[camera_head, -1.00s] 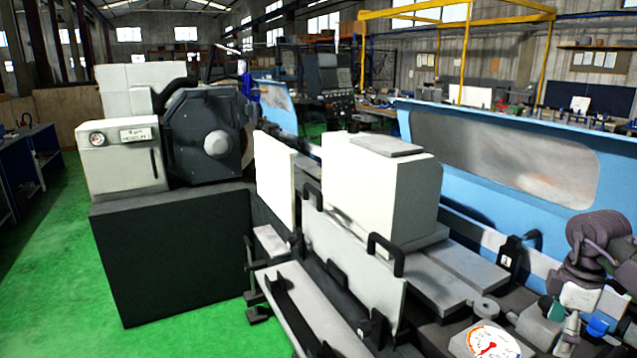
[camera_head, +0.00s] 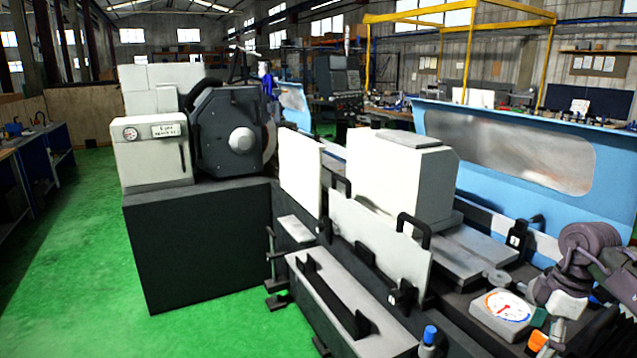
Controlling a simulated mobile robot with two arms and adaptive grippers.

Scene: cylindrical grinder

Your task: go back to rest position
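The cylindrical grinder fills the middle and right of the head view, with a dark wheel housing (camera_head: 230,130), a white-grey block-shaped housing (camera_head: 400,180) and a long blue guard with a window (camera_head: 510,150). A grey-purple jointed arm, which looks like my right arm, comes in from the right edge over the grinder's front right. Its lower end is crowded with small white, green and orange parts, and I cannot make out fingertips or whether they hold anything. My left arm and gripper do not show.
A dial gauge (camera_head: 503,307) sits on the machine beside the arm. A blue-capped part (camera_head: 430,336) stands at the bottom edge. A blue workbench (camera_head: 45,160) is at the far left. The green floor (camera_head: 90,260) between bench and grinder is clear. A yellow frame (camera_head: 468,50) stands behind.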

